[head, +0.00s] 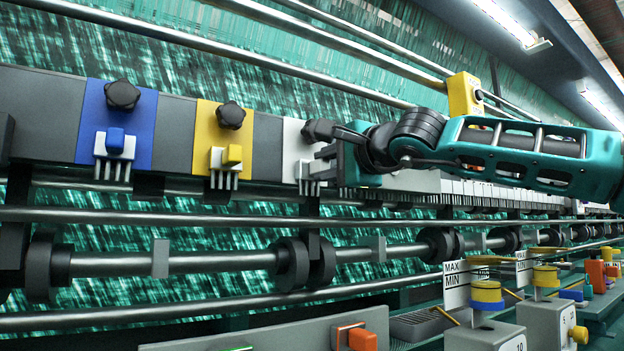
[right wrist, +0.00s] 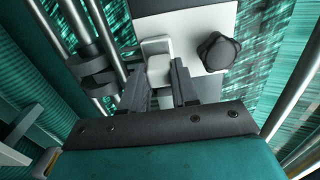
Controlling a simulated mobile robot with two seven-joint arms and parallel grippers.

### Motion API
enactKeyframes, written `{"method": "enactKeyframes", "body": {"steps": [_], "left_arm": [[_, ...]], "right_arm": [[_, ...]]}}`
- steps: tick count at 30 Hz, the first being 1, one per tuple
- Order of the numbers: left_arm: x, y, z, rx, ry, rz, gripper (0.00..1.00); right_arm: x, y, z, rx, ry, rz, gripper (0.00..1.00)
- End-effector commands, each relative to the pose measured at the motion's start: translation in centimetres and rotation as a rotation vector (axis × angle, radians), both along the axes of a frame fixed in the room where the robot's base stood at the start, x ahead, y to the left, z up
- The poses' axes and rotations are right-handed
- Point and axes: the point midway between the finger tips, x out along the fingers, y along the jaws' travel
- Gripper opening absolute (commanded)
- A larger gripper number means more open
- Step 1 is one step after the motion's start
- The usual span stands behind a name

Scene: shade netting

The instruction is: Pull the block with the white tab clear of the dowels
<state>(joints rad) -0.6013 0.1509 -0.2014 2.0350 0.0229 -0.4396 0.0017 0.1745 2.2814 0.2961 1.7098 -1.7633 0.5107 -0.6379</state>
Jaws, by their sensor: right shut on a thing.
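The white plate (head: 292,140) is third along the grey rail, with a black knob partly behind my gripper in the head view. In the right wrist view the white plate (right wrist: 190,45) carries the black knob (right wrist: 218,52) and a block with a white tab (right wrist: 159,70). My right gripper (head: 325,155) reaches in from the right. Its two dark fingers (right wrist: 163,82) are shut on the block, one on each side of the white tab. Thin metal pins (head: 309,187) show below the block. Whether they pass through it is hidden. My left gripper is out of view.
A blue plate (head: 146,125) and a yellow plate (head: 208,120) with similar tabbed blocks and knobs sit to the left on the rail. Long metal bars (head: 200,217) run just below. Green netting (head: 240,80) spreads behind. Yellow-topped grey boxes (head: 487,335) stand at lower right.

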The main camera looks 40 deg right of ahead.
Motion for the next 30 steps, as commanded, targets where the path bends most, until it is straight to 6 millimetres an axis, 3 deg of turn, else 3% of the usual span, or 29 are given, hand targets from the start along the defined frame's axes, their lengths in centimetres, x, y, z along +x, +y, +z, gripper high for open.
{"method": "enactKeyframes", "body": {"steps": [20,30], "left_arm": [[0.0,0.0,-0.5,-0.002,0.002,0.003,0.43],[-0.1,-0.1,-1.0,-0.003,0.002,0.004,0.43]], "right_arm": [[-1.3,0.1,0.0,0.001,0.0,0.0,0.0],[-2.9,0.3,0.0,0.001,-0.002,0.001,0.0]]}}
